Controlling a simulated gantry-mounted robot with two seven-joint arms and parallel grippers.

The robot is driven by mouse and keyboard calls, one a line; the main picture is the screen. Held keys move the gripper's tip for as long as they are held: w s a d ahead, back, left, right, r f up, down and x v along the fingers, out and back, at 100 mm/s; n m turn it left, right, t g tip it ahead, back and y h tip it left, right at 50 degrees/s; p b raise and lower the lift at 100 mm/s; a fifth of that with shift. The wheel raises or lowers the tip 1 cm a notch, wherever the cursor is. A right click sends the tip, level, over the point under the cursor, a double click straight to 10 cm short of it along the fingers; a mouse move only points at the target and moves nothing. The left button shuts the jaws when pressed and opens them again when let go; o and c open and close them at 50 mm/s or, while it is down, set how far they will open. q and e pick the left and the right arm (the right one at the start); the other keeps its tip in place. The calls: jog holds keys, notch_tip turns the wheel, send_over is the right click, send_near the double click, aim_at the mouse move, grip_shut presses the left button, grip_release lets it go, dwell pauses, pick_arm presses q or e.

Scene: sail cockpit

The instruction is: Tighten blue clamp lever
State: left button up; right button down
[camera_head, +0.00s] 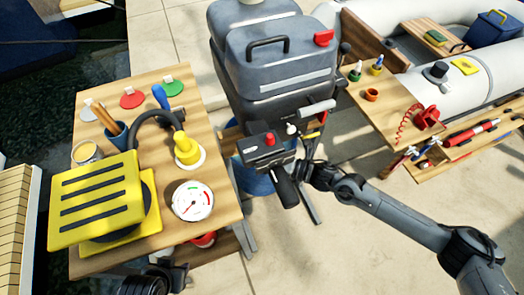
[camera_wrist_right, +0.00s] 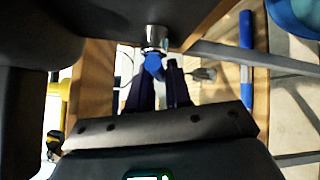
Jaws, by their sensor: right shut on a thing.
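The blue clamp lever (camera_wrist_right: 153,64) shows in the right wrist view as a small blue piece below a silver cylinder (camera_wrist_right: 155,38). My right gripper (camera_wrist_right: 155,75) is shut on it, with one dark finger on each side. Most of the lever is hidden between the fingers. In the head view my right arm reaches in from the right, and its wrist is beside a dark unit with a red button (camera_head: 269,138), below the large grey motor body (camera_head: 275,60). The lever cannot be made out there. Only black parts, possibly of my left arm, show at the bottom edge; no left fingers are visible.
A wooden table (camera_head: 226,190) at the left holds a yellow slotted box (camera_head: 95,200), a white gauge (camera_head: 192,201) and a cup of tools (camera_head: 115,133). A wooden board (camera_head: 375,103) with small pots is at the right. Pale floor (camera_head: 340,260) is open at lower right.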

jog(key=p, duration=0.1)
jog(key=n+h+p, duration=0.2)
jog(key=shift+w+d+f+g, duration=0.1)
jog(key=shift+d+f+g, duration=0.15)
jog(key=shift+f+g, duration=0.05)
jog(key=shift+f+h, duration=0.1)
jog(key=shift+h, duration=0.2)
jog(key=c, duration=1.2)
grip_release()
jog(key=shift+o, duration=0.4)
